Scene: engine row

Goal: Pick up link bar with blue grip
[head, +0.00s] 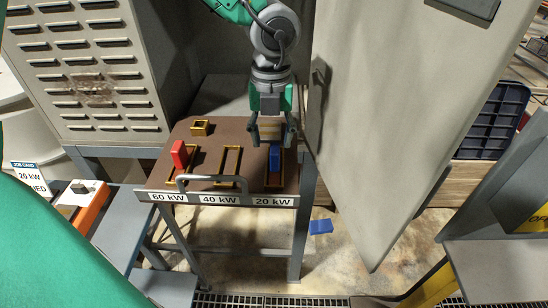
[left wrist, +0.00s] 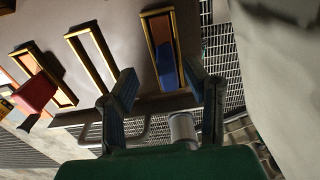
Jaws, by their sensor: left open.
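The link bar with the blue grip (head: 275,157) stands in the yellow-framed slot above the 20 kW label. In the left wrist view the blue grip (left wrist: 166,71) shows in its slot, between and beyond the fingers. My left gripper (head: 273,136) is open and empty, pointing down just above and behind the blue grip, apart from it as far as I can tell. Its two dark fingers also show in the left wrist view (left wrist: 162,84). The bar's lower part is hidden in the slot. My right gripper is not in view.
A red grip (head: 179,154) stands in the 60 kW slot; the 40 kW slot (head: 230,164) looks empty. A grey handle (head: 212,178) arches over the brown table's front edge. A large grey panel (head: 400,110) rises close on the right. A blue piece (head: 321,227) lies on the floor.

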